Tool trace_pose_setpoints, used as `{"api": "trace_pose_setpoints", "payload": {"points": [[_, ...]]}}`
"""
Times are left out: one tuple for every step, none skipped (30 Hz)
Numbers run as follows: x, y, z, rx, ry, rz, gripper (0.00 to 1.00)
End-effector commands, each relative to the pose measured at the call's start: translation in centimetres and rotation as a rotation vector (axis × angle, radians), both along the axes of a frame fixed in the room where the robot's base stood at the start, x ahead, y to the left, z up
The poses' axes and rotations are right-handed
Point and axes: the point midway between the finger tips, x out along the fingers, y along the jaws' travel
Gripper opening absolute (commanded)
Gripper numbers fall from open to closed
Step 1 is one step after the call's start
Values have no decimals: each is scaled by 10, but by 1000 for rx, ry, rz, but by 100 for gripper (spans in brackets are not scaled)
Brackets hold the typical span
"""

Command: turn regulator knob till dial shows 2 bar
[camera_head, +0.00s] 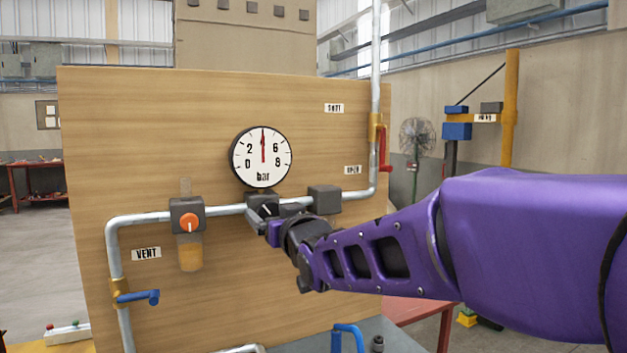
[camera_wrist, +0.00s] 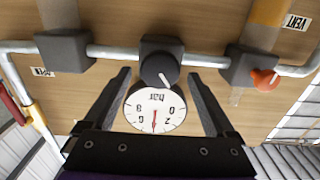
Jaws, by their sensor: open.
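The round pressure dial (camera_head: 262,157) is on the wooden panel, marked 0, 2, 6 and 8 bar. Its red needle points straight up, midway between 2 and 6, at about 4 bar. The dial shows upside down in the wrist view (camera_wrist: 155,112). The dark regulator knob (camera_wrist: 159,70), with a white pointer line, is on a dark block on the pipe under the dial. My gripper (camera_wrist: 160,74) is open, with one finger on each side of the knob and gaps visible between. In the head view my gripper (camera_head: 268,228) partly hides the regulator (camera_head: 262,203).
An orange knob (camera_head: 190,222) on a filter unit is left of the regulator. A blue vent handle (camera_head: 138,297) is lower left, and a red valve handle (camera_head: 384,150) is at right. Another dark block (camera_head: 324,199) sits on the pipe just right of my gripper.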

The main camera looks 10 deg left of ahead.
Motion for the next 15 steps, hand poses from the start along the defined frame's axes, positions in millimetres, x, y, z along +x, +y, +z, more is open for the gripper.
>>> {"api": "trace_pose_setpoints", "payload": {"points": [[1,0,-3,-3,6,-1,90],[1,-1,-3,-3,6,0,90],[1,-1,-3,-3,6,0,90],[1,-1,-3,-3,6,0,90],[1,-1,-4,-3,6,0,90],[1,-1,-4,-3,6,0,90],[1,-1,-4,-3,6,0,90],[1,-1,-4,-3,6,0,90],[1,-1,-3,-2,5,0,90],[1,-1,-3,-2,5,0,90],[1,-1,-3,-1,4,0,90],[1,-1,-2,-1,4,0,90],[1,-1,-2,-1,3,0,90],[1,-1,-2,-1,3,0,88],[0,-1,-2,-1,3,0,81]]}}
